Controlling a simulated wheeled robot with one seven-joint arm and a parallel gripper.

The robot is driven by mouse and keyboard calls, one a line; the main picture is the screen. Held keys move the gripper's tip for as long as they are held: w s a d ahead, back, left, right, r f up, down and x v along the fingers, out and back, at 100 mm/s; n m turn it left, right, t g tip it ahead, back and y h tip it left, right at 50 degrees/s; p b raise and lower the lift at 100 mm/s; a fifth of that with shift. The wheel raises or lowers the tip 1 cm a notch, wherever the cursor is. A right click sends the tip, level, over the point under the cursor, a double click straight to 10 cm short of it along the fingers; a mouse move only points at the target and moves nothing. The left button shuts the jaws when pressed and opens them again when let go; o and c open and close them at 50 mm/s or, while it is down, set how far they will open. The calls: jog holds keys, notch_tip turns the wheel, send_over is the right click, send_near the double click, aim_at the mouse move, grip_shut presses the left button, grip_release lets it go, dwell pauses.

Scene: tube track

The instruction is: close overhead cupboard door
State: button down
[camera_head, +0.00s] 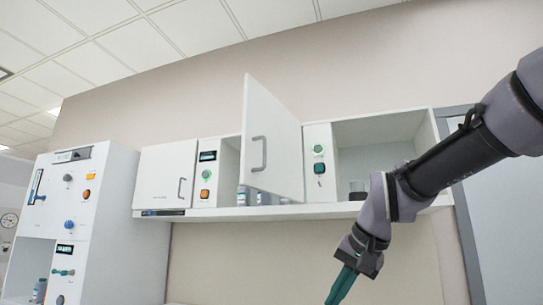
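The overhead cupboard row hangs on the wall, with a shelf edge (300,212) along its bottom. One white door (280,125) with a grey handle (259,154) stands swung outward, and bottles (243,195) show in the compartment behind it. A second white door (164,178) to the left, with its own handle (182,188), is closed. The right compartment (375,150) shows open, with a small dark container (357,190) inside. My gripper (340,290) is at the lower right, below the shelf and apart from the doors. It points down-left, and its fingertips are hard to tell apart.
A white cabinet (110,225) with knobs and displays stands at the left. Control panels (320,163) with green and orange buttons sit between the compartments. A grey upright panel (500,225) is at the right, behind my arm. The wall below the shelf is clear.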

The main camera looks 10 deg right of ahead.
jog(key=w+a+r+m+y, duration=0.3)
jog(key=w+r+m+y, duration=0.1)
jog(key=r+m, duration=0.4)
jog(key=m+t+y, duration=0.5)
jog(key=m+y, duration=0.2)
jog(key=m, duration=0.5)
send_near(253, 179)
jog(key=x, duration=0.6)
jog(key=shift+w+a+r, duration=0.15)
jog(key=shift+w+a, duration=0.05)
jog(key=shift+a, duration=0.15)
jog(key=shift+a, duration=0.1)
